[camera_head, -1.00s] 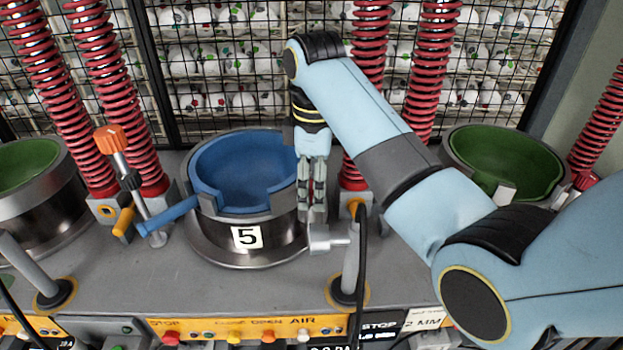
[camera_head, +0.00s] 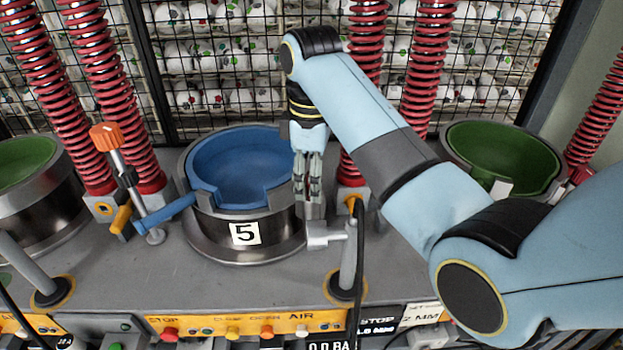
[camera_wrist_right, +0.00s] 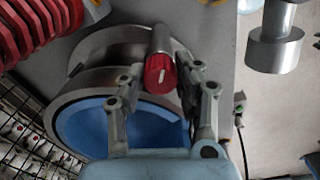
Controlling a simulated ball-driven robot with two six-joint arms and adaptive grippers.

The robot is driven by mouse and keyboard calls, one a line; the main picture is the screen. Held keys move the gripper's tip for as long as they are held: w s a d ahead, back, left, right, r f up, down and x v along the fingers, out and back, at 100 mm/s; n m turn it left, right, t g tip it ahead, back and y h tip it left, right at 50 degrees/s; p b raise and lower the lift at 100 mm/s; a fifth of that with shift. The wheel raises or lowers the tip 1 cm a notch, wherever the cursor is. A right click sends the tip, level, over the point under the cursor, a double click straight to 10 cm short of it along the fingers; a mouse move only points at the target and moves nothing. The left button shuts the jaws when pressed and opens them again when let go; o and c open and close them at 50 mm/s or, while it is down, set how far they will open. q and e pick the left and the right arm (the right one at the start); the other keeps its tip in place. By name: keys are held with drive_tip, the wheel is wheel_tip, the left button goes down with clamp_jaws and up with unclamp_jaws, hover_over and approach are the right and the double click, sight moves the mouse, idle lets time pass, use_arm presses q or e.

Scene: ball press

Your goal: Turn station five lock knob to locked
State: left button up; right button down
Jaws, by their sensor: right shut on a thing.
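Station five is the round metal pot (camera_head: 197,222) with a blue lining (camera_head: 235,170) and a white "5" label (camera_head: 246,233). My right gripper (camera_head: 307,205) points down at the pot's right rim in the head view. In the right wrist view, a red knob (camera_wrist_right: 160,75) with a white mark sits between the fingers of my right gripper (camera_wrist_right: 160,80), which is shut on it. The mark runs roughly up and down there. In the head view my fingers hide the knob; a grey fitting (camera_head: 325,235) shows just below them. My left gripper is out of view.
An orange knob (camera_head: 106,136) on a post and a blue lever (camera_head: 168,212) stand left of the pot. Red springs (camera_head: 420,75) rise behind. A green-lined pot (camera_head: 535,160) is at right. A post with a black cable (camera_head: 359,250) stands near my gripper.

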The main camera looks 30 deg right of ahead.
drive_tip(key=m, duration=0.3)
drive_tip(key=shift+m, duration=2.4)
drive_tip(key=c, duration=0.9)
unclamp_jaws()
drive_tip(key=shift+c, duration=0.2)
